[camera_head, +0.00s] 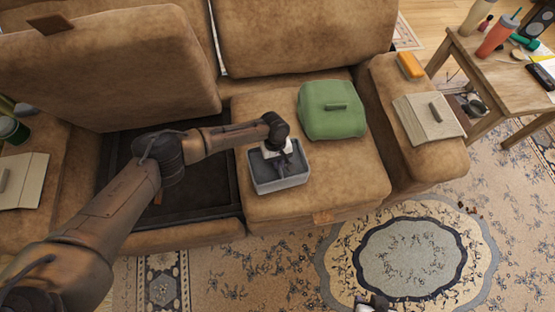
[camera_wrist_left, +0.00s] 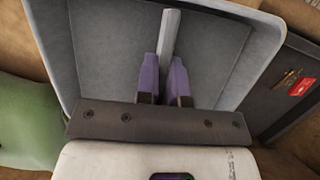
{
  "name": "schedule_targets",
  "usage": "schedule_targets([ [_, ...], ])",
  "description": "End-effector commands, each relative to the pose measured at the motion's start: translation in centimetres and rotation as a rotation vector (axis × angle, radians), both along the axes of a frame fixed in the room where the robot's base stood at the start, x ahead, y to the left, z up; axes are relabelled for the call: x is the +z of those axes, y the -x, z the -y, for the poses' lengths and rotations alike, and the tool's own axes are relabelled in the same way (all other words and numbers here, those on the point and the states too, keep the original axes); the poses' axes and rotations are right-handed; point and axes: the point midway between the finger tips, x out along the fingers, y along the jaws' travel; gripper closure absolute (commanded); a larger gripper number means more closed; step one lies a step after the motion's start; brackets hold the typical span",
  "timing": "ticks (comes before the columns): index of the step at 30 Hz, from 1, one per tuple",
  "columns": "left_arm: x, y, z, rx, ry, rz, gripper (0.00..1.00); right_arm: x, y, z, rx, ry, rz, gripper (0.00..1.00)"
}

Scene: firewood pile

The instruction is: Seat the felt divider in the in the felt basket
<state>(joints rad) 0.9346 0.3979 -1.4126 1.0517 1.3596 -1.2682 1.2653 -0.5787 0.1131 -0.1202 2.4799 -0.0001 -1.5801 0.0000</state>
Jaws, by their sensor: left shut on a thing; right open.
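The grey felt basket (camera_head: 279,187) sits on the middle sofa seat, and its walls fill much of the left wrist view (camera_wrist_left: 58,50). My left gripper (camera_head: 279,163) reaches down into the basket from above. In the left wrist view, its purple fingers (camera_wrist_left: 165,72) are shut on the light grey felt divider (camera_wrist_left: 171,32), a thin strip running across the basket's inside. The divider's lower edge is hidden, so I cannot tell whether it touches the basket floor. My right gripper (camera_head: 373,302) is open at the bottom edge of the head view, over the rug, apart from the basket.
A green cushion-like object (camera_head: 331,122) lies just behind the basket to the right. The left seat is lifted, exposing a dark open compartment (camera_head: 120,195). A beige folder (camera_head: 428,115) and an orange block (camera_head: 410,65) lie on the right armrest. A wooden table (camera_head: 490,62) holds bottles.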

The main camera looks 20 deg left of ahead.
Motion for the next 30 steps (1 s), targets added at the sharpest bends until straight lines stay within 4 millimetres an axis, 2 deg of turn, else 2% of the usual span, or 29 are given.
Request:
schedule_targets([
  [30, -4.7, -0.1, 0.0, 0.001, -0.001, 0.004, 1.00, -2.6, 0.1, 0.2, 0.003, 0.006, -0.001, 0.57],
])
